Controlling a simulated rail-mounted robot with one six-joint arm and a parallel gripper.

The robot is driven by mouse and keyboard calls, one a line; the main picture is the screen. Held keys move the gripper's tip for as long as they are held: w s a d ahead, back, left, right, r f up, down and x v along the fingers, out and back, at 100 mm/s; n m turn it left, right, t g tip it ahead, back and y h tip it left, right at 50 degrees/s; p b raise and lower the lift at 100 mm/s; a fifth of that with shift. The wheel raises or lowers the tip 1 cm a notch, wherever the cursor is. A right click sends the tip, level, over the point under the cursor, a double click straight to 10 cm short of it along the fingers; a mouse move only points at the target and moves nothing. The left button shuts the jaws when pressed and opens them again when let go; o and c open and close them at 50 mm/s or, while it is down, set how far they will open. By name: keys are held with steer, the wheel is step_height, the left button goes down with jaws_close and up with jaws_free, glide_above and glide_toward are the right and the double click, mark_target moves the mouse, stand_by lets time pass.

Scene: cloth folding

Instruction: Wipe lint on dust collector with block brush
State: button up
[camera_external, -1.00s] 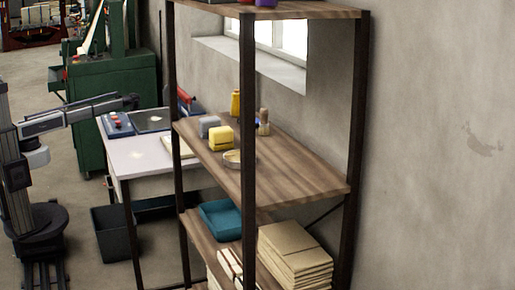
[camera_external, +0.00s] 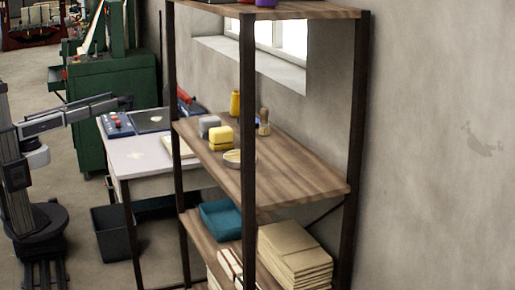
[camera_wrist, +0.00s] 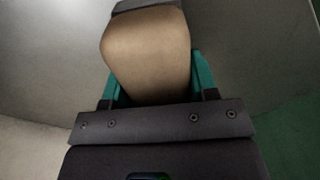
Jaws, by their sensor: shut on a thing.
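My gripper (camera_wrist: 155,85) is shut on a tan wooden block brush (camera_wrist: 147,50) with a dark strip at its far end, seen in the wrist view. Teal fingers lie on both sides of it. Beyond the brush is a smooth grey curved surface (camera_wrist: 245,45); I cannot tell whether it is touched. In the external view my gripper (camera_external: 125,102) is small at the arm's end, in front of a green machine (camera_external: 120,80). I cannot tell for certain which surface is the dust collector. No lint is clearly visible.
A white-topped table (camera_external: 122,160) stands below and right of my arm. A wooden shelf unit (camera_external: 285,175) with blocks and bottles is further right. A black bin (camera_external: 112,235) stands on the floor beside the table. Green shows at lower right in the wrist view.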

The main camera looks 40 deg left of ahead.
steer(key=shift+w+d, duration=0.65)
steer(key=shift+w, duration=0.9)
steer(key=shift+w+d, duration=0.6)
steer(key=shift+w, duration=1)
steer(key=shift+w+d, duration=0.65)
steer(key=shift+w, duration=0.9)
steer(key=shift+w+a, duration=0.3)
steer(key=shift+a, duration=0.5)
steer(key=shift+s+a+f, duration=0.1)
steer(key=shift+s+a, duration=0.55)
steer(key=shift+s, duration=0.95)
steer(key=shift+s+a+r, duration=0.1)
steer(key=shift+s+a, duration=0.5)
steer(key=shift+s, duration=0.95)
steer(key=shift+s+a+f, duration=0.1)
steer(key=shift+s+a, duration=0.55)
steer(key=shift+s, duration=0.95)
step_height(320, 180, up, 6)
steer(key=p, duration=0.6)
steer(key=shift+w, duration=0.1)
step_height(320, 180, up, 3)
steer(key=p, duration=0.3)
